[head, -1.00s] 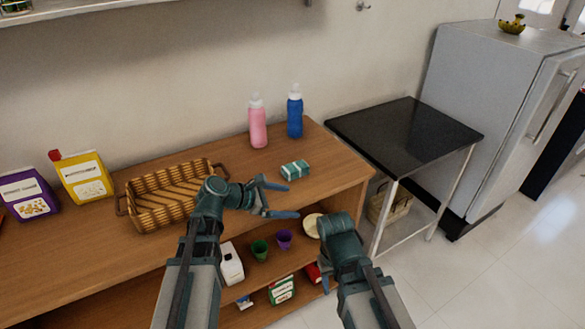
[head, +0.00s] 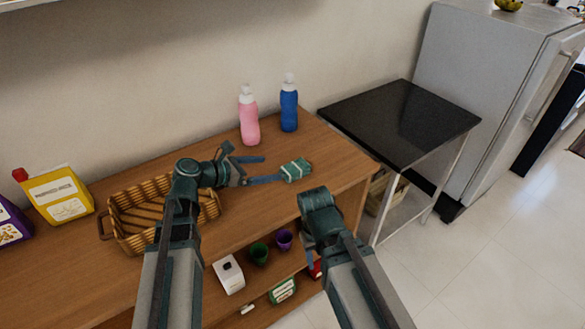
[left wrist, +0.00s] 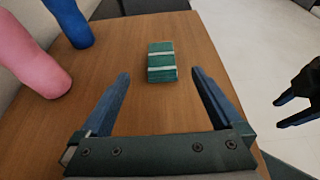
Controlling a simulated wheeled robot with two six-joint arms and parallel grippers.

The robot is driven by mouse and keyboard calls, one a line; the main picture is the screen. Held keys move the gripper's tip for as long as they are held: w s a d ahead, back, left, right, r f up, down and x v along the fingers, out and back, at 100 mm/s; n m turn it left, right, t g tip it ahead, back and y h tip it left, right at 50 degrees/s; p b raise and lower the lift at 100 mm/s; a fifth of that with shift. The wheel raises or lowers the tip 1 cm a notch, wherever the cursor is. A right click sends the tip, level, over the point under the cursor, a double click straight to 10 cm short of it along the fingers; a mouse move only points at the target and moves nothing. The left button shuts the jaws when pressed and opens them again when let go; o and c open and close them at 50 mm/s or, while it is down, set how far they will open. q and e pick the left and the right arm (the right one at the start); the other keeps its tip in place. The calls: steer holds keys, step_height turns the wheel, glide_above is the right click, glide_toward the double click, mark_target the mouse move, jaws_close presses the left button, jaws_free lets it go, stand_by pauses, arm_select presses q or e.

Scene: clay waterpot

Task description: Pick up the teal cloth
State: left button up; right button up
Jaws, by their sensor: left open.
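The teal cloth (head: 296,170) is a small folded block with pale bands, lying on the wooden top near its right end. It also shows in the left wrist view (left wrist: 161,62), ahead of the fingers and roughly centred between them. My left gripper (head: 273,168) is open and empty, its fingers pointing at the cloth from the left. A gap to the cloth still shows in the wrist view. My right gripper is mostly hidden by its arm in the head view; in the left wrist view its fingers (left wrist: 281,110) stand apart with nothing between them.
A pink bottle (head: 249,118) and a blue bottle (head: 289,106) stand behind the cloth. A black-topped table (head: 400,115) stands right. Cups and packages sit on the lower shelf. The wood around the cloth is clear.

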mark_target(298, 165)
arm_select(q)
steer(key=b+x, duration=0.3)
steer(key=x, duration=0.5)
steer(key=shift+f, duration=0.1)
steer(key=shift+w+d, duration=0.1)
steer(key=shift+d, duration=0.15)
steer(key=b+x, duration=0.2)
steer(key=x, duration=0.3)
steer(key=shift+d, duration=0.15)
steer(key=shift+c, duration=0.3)
steer(key=c, duration=1.3)
